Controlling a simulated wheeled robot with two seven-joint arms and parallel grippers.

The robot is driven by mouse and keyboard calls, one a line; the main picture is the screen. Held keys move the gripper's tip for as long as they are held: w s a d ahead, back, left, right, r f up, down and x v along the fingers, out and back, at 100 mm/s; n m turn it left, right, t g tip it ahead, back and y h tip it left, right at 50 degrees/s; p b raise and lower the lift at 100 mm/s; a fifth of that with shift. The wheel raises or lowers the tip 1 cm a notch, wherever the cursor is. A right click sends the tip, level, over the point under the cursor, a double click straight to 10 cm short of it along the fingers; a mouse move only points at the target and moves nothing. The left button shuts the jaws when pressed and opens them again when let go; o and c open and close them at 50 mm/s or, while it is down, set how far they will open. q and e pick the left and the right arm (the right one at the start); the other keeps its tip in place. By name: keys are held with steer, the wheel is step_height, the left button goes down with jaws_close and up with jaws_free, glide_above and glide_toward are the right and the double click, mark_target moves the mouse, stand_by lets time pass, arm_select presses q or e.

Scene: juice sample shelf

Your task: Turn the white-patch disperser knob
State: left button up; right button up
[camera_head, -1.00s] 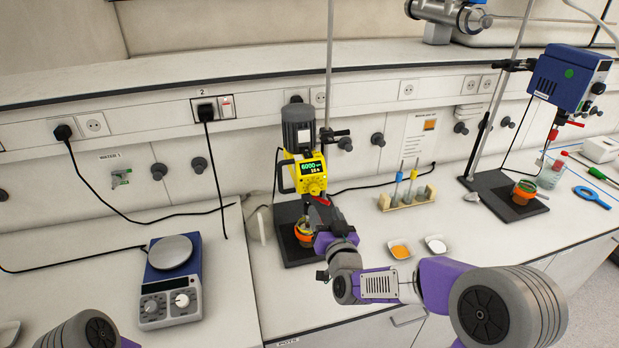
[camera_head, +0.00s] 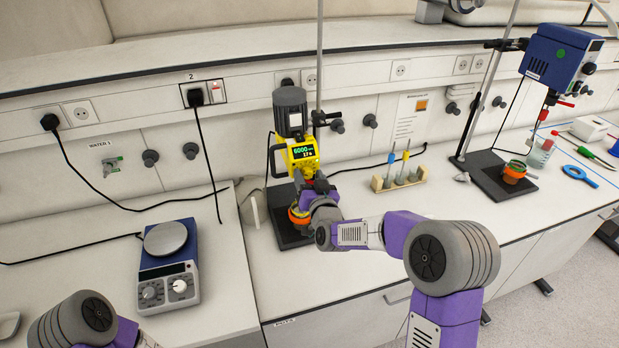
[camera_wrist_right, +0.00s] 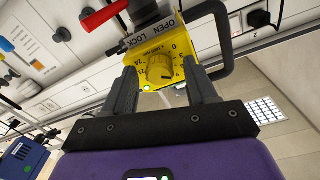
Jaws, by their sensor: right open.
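In the head view my right gripper (camera_head: 312,186) is just below the display and hides the knob. A blue disperser (camera_head: 562,62) with a green patch stands at the far right. My left gripper is out of view.
An orange-banded cup (camera_head: 298,215) sits under the yellow disperser, beside my right wrist. A blue hotplate (camera_head: 168,270) stands at left, and a small rack (camera_head: 400,180) at right.

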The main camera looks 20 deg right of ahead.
steer(key=c, duration=1.1)
steer(key=shift+o, duration=0.2)
steer(key=shift+f+n+b, duration=0.15)
steer(key=shift+n+b, duration=0.95)
steer(key=shift+b, duration=0.15)
steer(key=n+b, duration=0.2)
steer(key=shift+n, duration=0.3)
steer(key=n+b, duration=0.1)
steer(key=n, duration=0.2)
steer(key=shift+n+b, duration=0.3)
steer(key=shift+b, duration=0.05)
steer(key=shift+n+b, duration=0.55)
steer(key=shift+n, duration=1.25)
steer(key=o, duration=1.1)
steer(key=shift+c, duration=0.2)
